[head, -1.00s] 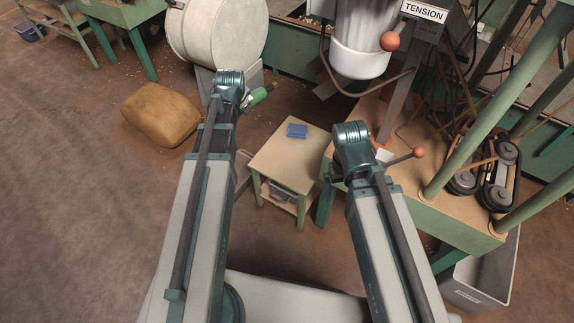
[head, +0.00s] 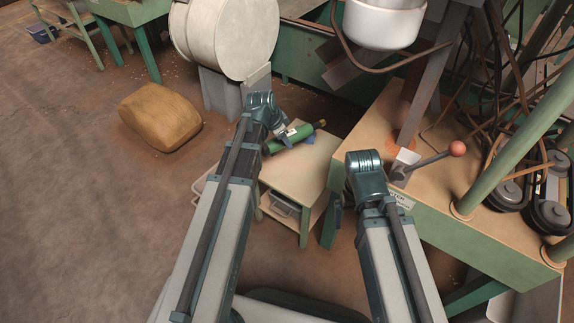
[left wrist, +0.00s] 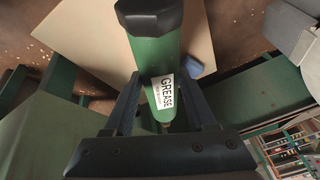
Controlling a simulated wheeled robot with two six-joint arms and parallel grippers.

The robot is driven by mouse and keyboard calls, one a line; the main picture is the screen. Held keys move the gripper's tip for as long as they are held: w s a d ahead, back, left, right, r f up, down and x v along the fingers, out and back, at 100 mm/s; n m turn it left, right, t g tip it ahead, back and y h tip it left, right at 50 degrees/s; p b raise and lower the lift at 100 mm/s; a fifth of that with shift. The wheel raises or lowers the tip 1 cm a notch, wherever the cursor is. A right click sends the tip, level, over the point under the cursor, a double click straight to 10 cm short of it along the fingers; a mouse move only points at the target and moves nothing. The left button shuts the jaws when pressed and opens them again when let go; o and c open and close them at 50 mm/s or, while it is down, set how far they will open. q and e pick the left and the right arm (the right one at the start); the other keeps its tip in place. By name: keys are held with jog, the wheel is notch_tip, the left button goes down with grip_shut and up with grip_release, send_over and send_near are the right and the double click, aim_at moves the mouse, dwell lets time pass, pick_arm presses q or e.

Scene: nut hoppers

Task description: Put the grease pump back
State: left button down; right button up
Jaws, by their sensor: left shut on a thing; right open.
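The grease pump (head: 295,137) is a green cylinder with a dark end and a white label. In the left wrist view the pump (left wrist: 152,60) shows its black cap and the word GREASE. My left gripper (left wrist: 160,88) is shut on it, one dark finger on each side. In the head view the pump lies tilted over the back of a small wooden table (head: 305,172); I cannot tell whether it touches the top. A blue item (head: 310,140) on that table is partly hidden by the pump. My right gripper (head: 341,206) is open, mostly hidden beside its wrist, right of the table.
A larger green-framed bench (head: 430,215) stands at the right, with a red-knobbed lever (head: 457,149), pulleys and cables. A big pale drum (head: 230,40) stands behind my left arm. A tan sack (head: 160,115) lies on the floor at left. The floor at lower left is clear.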

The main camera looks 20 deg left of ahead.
aim_at(275, 146)
pick_arm(q)
jog(key=shift+f+b, duration=5.05)
jog(key=shift+r, duration=0.1)
jog(key=c, duration=0.7)
grip_release()
jog(key=o, duration=0.5)
jog(key=p+v, duration=1.1)
jog(key=v, duration=0.1)
